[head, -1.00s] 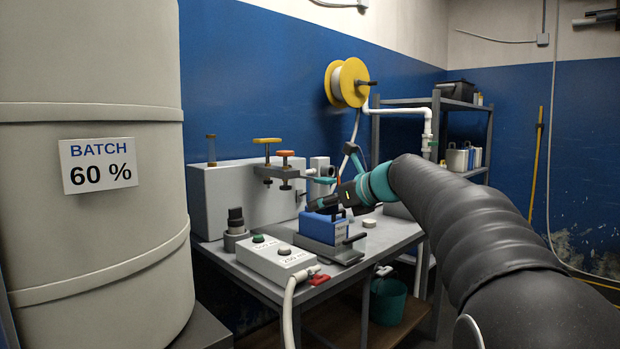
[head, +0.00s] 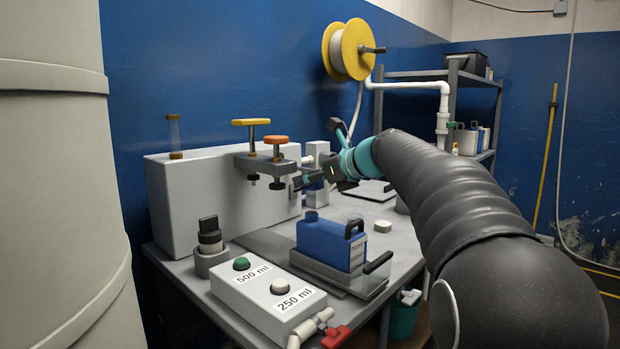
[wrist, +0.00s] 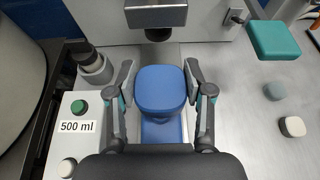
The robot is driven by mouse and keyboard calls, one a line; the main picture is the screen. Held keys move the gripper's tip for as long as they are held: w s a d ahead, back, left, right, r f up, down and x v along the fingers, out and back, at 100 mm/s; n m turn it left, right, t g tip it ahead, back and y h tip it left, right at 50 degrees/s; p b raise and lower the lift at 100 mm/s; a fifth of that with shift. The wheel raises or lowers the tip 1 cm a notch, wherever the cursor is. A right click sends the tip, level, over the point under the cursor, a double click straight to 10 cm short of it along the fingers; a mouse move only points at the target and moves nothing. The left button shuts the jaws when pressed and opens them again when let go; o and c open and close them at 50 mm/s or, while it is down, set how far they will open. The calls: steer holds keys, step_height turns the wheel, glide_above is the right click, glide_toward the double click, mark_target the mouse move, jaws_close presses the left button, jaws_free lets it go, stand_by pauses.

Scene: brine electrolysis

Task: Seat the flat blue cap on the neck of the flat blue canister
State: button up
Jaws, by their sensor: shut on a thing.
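The flat blue cap (wrist: 160,88) is a rounded square between the two fingers of my gripper (wrist: 160,72) in the wrist view. My gripper is shut on it. The flat blue canister (wrist: 163,132) shows partly below the cap there; the cap and my gripper hide the rest. In the head view the canister (head: 330,243) stands upright in a grey tray-like holder, with a black handle on top and its neck (head: 311,215) at the left end. My gripper (head: 306,182) is above and behind the neck, apart from it. The cap is hard to make out there.
A grey box (head: 220,188) with clamps (head: 276,150) overhanging stands behind the canister. A button box (head: 268,290) is in front, and a black-capped fitting (head: 210,236) is at left. A pale round cap (head: 383,226) lies to the right. A teal square (wrist: 275,40) shows in the wrist view.

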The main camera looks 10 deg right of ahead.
mark_target(311, 212)
steer(key=shift+r+p, duration=0.15)
steer(key=shift+p, duration=0.35)
steer(key=shift+f+b, duration=1.5)
steer(key=shift+f, duration=1)
